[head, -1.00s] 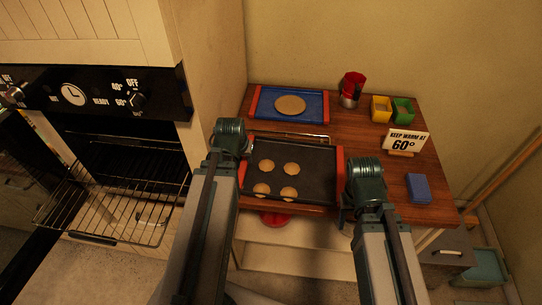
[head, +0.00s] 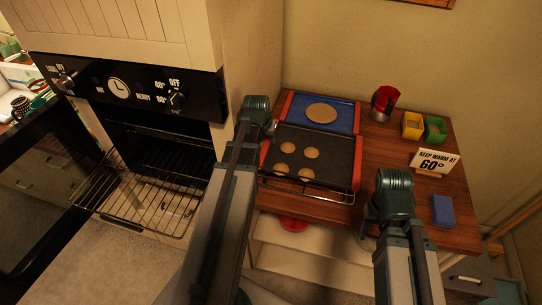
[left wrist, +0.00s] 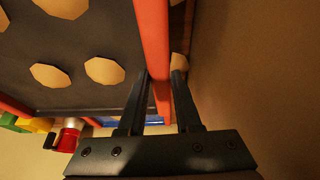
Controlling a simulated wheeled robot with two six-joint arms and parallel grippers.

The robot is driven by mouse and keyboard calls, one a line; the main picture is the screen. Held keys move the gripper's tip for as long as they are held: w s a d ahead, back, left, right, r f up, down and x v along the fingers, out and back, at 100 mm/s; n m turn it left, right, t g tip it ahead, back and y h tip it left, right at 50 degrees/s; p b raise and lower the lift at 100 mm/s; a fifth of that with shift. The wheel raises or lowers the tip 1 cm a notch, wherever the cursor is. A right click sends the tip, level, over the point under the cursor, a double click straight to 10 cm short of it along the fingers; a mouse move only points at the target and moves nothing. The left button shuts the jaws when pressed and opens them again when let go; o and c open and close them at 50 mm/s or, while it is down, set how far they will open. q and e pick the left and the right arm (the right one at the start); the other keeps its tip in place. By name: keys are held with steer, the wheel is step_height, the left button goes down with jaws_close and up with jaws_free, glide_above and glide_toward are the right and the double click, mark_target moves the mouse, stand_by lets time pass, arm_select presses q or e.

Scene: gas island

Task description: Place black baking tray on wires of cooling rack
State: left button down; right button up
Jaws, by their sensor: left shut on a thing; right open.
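The black baking tray (head: 329,145) has red side handles and several round pale biscuits on it. My left gripper (head: 268,126) is shut on its left red handle, and the left wrist view shows my fingers on either side of that handle (left wrist: 152,50). The tray is over the wire cooling rack (head: 312,193), whose front wires show past the tray's near edge. The rest of the rack is hidden, and I cannot tell whether the tray touches the wires. My right gripper (head: 380,220) is open and empty, to the right of the tray and apart from it.
A blue tray (head: 344,124) with one large flat round lies just behind the black tray. A red-topped pot (head: 384,103), yellow and green boxes (head: 413,125), a "keep warm" sign (head: 434,163) and a blue block (head: 443,210) stand right. The open oven's rack (head: 150,205) juts out left.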

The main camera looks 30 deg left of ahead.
arm_select(q)
steer(key=shift+f+b, duration=0.35)
steer(key=shift+f, duration=0.6)
arm_select(e)
steer(key=shift+f, duration=1.05)
arm_select(q)
step_height(320, 180, down, 4)
steer(key=b, duration=0.4)
steer(key=shift+r, duration=0.15)
arm_select(e)
step_height(320, 180, down, 4)
steer(key=shift+r, duration=0.25)
arm_select(q)
steer(key=c, duration=1.1)
jaws_free()
steer(key=o, duration=0.5)
